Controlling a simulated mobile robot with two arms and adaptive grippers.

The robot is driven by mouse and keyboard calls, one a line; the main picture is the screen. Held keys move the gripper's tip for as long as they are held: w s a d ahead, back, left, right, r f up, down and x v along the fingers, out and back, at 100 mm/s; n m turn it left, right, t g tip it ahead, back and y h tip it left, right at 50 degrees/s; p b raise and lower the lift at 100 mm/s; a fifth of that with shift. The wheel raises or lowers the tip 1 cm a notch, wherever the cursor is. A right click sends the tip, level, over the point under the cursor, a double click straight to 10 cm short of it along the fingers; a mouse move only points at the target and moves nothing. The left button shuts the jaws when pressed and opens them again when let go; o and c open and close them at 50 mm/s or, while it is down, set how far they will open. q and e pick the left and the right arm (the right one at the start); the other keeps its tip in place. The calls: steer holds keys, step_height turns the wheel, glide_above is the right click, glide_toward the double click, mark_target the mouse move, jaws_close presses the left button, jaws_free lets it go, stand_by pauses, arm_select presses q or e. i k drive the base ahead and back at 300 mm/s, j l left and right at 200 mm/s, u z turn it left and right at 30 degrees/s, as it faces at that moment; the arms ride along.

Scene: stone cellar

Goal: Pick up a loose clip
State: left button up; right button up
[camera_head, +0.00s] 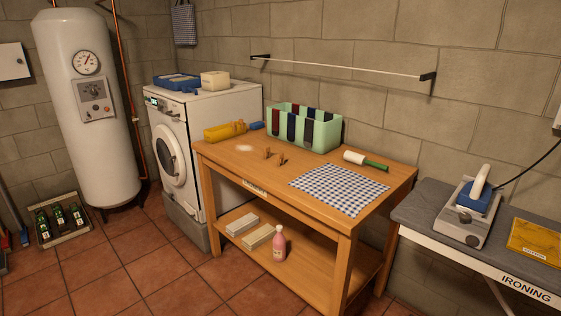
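Small brown wooden pieces that look like clips stand on the wooden table: one clip (266,153) is left of the middle, and another clip (282,160) is just to its right, with something dark at its foot. They are too small to tell how many pieces make up each. They stand apart from the mint-green divided box (329,134) behind them. Neither of my grippers shows in the head view.
A washing machine (225,125) stands left, an ironing board (411,211) right. A thin rail (345,67) crosses the wall. Tiled floor in front is clear.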

mark_target(280, 155)
steer(key=i+u, duration=0.2)
steer(key=i, duration=0.25)
steer(key=i+l+u, duration=0.2)
steer(key=i, duration=0.25)
steer(key=i+l+u, duration=0.2)
steer(key=i, duration=0.25)
steer(key=j, duration=0.1)
